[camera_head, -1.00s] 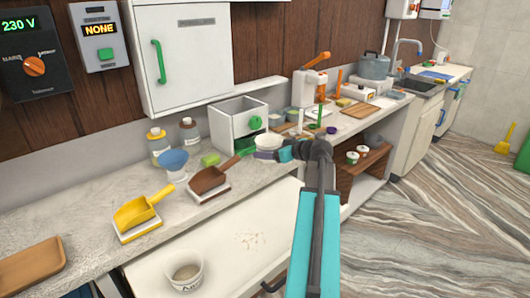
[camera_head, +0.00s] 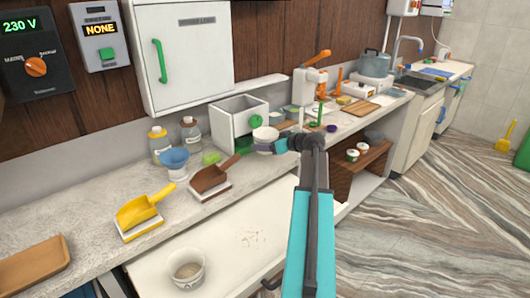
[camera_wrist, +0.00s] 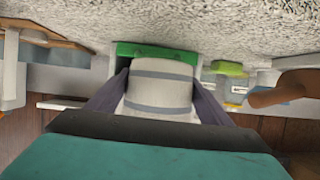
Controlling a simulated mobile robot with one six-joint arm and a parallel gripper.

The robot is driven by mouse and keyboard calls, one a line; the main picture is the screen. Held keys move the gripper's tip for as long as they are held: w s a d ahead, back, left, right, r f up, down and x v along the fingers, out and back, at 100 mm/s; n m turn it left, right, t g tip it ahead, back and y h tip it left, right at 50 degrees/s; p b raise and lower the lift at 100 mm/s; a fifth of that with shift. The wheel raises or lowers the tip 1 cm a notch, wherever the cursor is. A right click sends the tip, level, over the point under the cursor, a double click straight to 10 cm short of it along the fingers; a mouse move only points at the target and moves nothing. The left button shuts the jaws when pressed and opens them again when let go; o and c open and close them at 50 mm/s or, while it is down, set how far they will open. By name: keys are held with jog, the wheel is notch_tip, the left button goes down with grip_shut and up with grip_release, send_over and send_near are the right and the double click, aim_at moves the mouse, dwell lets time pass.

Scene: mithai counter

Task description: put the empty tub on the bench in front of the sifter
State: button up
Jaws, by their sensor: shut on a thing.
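My gripper (camera_head: 264,147) is shut on a white tub (camera_head: 265,134) and holds it in front of a white box with a green knob and green lower front (camera_head: 236,120), which looks like the sifter. In the wrist view the tub (camera_wrist: 158,88) shows grey bands, between the two dark fingers of my gripper (camera_wrist: 160,92). The green part of the box (camera_wrist: 155,50) shows just beyond it. The tub looks upright in the head view. I cannot tell whether its base touches the bench (camera_head: 100,213); its inside is not clear.
A green block (camera_head: 211,157) lies near the box. An orange-handled machine (camera_head: 310,84) stands to the right. Another tub (camera_head: 187,270) sits lower down.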

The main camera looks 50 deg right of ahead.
jog(key=shift+f+p, duration=0.6)
jog(key=shift+f, duration=1.1)
jog(key=shift+f+b, duration=0.25)
jog(key=shift+b, duration=0.15)
jog(key=o, duration=1.1)
jog(key=shift+r+p, duration=0.2)
jog(key=shift+p, duration=0.1)
jog(key=shift+r, duration=0.15)
jog(key=b+v, duration=0.2)
jog(key=v, duration=1)
